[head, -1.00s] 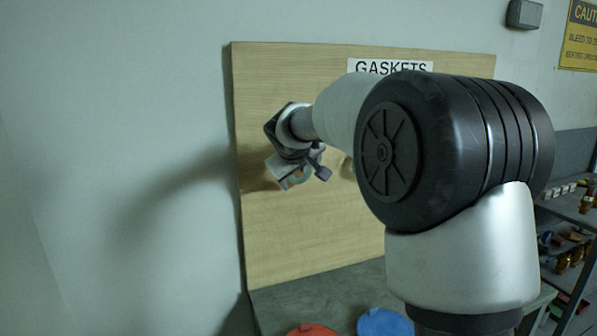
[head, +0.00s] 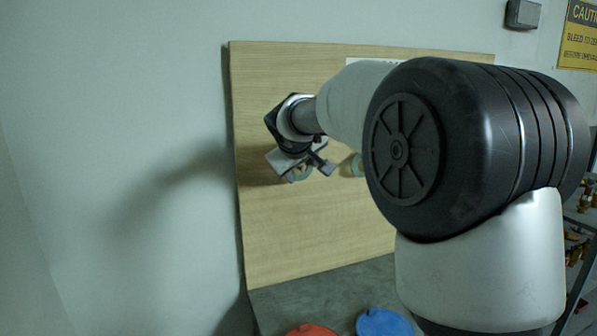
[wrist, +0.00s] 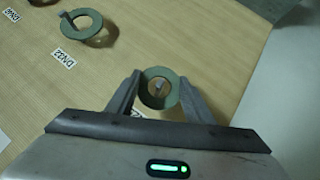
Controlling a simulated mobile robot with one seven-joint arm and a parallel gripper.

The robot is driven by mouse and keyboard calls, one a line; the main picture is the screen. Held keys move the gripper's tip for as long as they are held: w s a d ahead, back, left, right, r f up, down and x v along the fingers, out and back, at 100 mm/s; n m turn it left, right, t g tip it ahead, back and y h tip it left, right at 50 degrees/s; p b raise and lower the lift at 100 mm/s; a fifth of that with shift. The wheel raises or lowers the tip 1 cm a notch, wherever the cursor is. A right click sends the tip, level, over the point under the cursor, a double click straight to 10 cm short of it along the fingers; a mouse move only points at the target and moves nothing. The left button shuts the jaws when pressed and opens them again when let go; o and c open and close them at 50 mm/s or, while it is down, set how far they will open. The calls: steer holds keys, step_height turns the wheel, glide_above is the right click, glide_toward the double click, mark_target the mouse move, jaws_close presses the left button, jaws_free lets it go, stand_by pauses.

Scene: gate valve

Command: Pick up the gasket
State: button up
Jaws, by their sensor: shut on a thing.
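A small green ring gasket (wrist: 173,95) is between the two fingertips of my gripper (wrist: 158,93) in the wrist view. The fingers are shut on its left and right edges. A grey peg (wrist: 158,87) shows through the ring's hole; I cannot tell whether the ring is still around it or in front of it. In the head view my gripper (head: 309,170) is at the left part of the wooden board, with a bit of the gasket (head: 299,174) showing beside it.
The wooden board (head: 300,235) also carries a larger green ring (wrist: 70,31) on a peg, labelled DN32 (wrist: 63,58), and another ring at the picture's top edge. A red lid (head: 312,330) and a blue lid (head: 384,322) lie on the bench below. A plain wall stands left.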

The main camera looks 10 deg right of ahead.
steer(key=s+d+b, duration=0.1)
steer(key=s+d, duration=0.2)
steer(key=s, duration=1.3)
steer(key=shift+b, duration=0.3)
